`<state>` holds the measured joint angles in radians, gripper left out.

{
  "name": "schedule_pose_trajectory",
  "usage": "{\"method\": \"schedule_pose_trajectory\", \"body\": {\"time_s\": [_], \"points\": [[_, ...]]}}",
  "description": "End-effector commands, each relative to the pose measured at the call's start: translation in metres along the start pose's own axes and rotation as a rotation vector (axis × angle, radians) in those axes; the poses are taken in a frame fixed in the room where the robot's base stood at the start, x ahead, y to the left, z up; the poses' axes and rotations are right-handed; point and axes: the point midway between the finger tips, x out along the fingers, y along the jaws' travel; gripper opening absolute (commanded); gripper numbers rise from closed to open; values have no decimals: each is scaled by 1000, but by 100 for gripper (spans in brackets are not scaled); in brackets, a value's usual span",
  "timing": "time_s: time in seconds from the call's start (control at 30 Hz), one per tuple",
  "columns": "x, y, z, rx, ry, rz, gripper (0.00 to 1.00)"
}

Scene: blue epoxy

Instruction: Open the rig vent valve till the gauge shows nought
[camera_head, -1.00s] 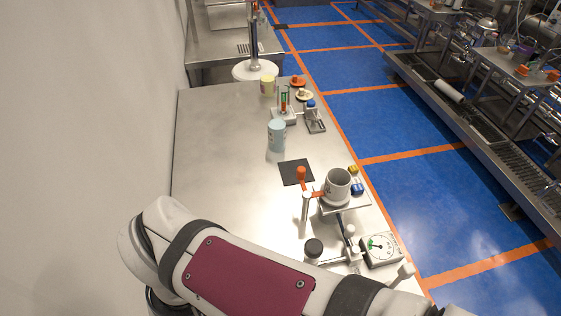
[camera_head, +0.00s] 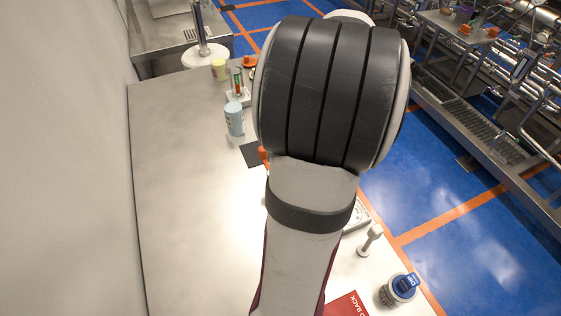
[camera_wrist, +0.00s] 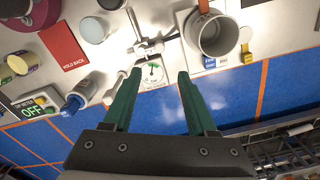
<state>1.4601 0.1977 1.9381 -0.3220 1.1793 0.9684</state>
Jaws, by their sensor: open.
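The gauge (camera_wrist: 152,72) is a small white dial with a green patch and a dark needle, on the rig in the wrist view. I cannot read its figure. Metal pipework with a pale cross-shaped fitting (camera_wrist: 146,46) sits just beyond it; I cannot tell for sure which part is the vent valve. My gripper (camera_wrist: 160,75) has two green fingers spread wide with nothing between them; the gauge shows between their tips. In the head view my arm hides most of the rig; only the gauge's edge (camera_head: 357,216) and a white T-shaped handle (camera_head: 370,240) show.
A grey mug (camera_wrist: 217,37) stands beside the pipework, near an orange handle (camera_wrist: 204,6). Bare bench (camera_head: 185,190) is clear in the head view.

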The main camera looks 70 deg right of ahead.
Motion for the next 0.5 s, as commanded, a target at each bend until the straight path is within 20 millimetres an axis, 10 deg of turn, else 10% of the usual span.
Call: {"method": "schedule_pose_trajectory", "body": {"time_s": [0.5], "points": [[130, 2, 1, -2, -1, 5, 58]]}}
